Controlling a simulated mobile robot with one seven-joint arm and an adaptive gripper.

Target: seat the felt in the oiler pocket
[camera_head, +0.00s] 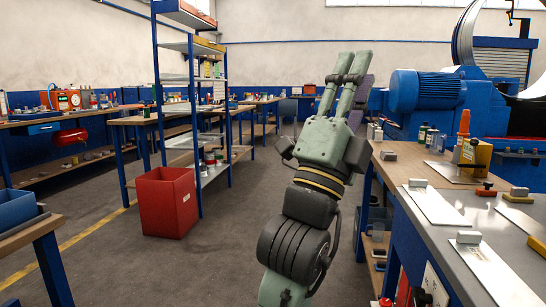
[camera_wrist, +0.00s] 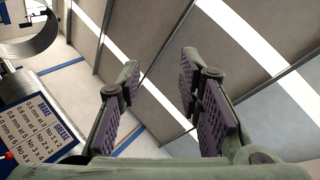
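My gripper (camera_head: 350,68) points upward in the middle of the head view, left of the workbench and clear of it. In the wrist view my gripper (camera_wrist: 159,68) has its two purple-padded fingers well apart, with nothing between them. On the right workbench (camera_head: 413,228) stands a yellow block with an orange upright part (camera_head: 467,150); I cannot tell whether it is the oiler. Small pale blocks, one a near block (camera_head: 468,237), sit on white sheets. I cannot tell which piece, if any, is the felt, and I cannot make out the pocket.
A blue motor (camera_head: 424,90) and machine stand behind the workbench. Small bottles (camera_head: 428,136) stand at its back. A red bin (camera_head: 167,202) and shelf rack (camera_head: 194,100) are left. Open floor (camera_head: 225,265) lies between. The wrist view shows the ceiling and a lettered sign (camera_wrist: 38,122).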

